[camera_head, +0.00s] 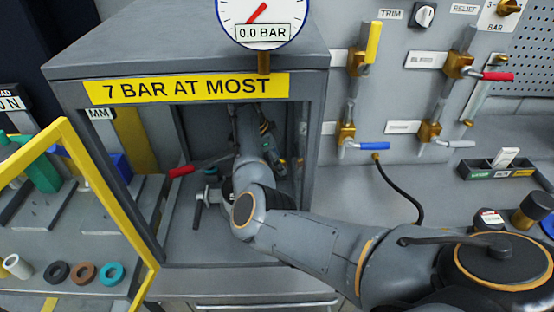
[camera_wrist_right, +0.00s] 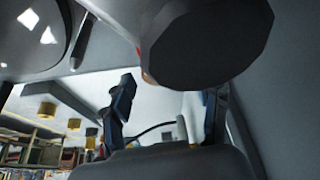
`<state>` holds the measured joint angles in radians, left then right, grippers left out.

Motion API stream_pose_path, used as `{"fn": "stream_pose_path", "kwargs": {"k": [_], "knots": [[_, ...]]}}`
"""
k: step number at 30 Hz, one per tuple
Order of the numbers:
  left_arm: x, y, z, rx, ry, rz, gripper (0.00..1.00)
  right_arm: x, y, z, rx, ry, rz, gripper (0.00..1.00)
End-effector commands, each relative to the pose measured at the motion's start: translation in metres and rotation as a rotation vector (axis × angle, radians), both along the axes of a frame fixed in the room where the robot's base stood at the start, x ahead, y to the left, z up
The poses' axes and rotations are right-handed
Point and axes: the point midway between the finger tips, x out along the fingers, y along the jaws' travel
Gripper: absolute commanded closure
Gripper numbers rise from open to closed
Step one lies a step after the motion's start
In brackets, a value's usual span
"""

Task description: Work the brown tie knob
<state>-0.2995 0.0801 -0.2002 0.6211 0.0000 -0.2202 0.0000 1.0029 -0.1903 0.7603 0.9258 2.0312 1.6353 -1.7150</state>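No brown tie knob can be clearly made out. My right arm reaches into the grey cabinet (camera_head: 315,150) under the yellow "7 BAR AT MOST" sign (camera_head: 187,89). In the head view its gripper is mostly hidden behind the sign and my wrist. In the right wrist view the right gripper (camera_wrist_right: 170,87) has its two dark fingers spread apart with nothing seen between them. A large dark grey cylinder (camera_wrist_right: 208,45) looms above the fingers, with a small reddish spot at its left edge. I cannot tell whether anything touches. My left gripper is out of view.
The yellow-framed door (camera_head: 105,180) stands open at left. A red-handled part (camera_head: 182,171) and a T-handled clamp (camera_head: 205,198) sit inside the cabinet near my forearm. A gauge (camera_head: 263,15) reads 0.0 BAR. Valves with a blue lever (camera_head: 374,146) line the wall at right.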

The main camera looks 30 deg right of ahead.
Motion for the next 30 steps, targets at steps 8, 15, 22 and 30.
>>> {"fn": "stream_pose_path", "kwargs": {"k": [8, 15, 22, 30], "knots": [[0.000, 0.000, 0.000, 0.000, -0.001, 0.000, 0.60, 0.000, 0.000, 0.000, 0.000, 0.000, 0.000, 0.90], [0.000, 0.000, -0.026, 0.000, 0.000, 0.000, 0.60, 0.003, 0.000, -0.006, 0.004, -0.002, -0.147, 0.90], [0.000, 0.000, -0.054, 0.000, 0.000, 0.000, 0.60, 0.004, -0.002, -0.004, 0.003, -0.001, -0.358, 0.90], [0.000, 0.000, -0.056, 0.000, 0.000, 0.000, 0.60, 0.003, -0.002, 0.000, -0.001, 0.000, -0.421, 0.90]]}}
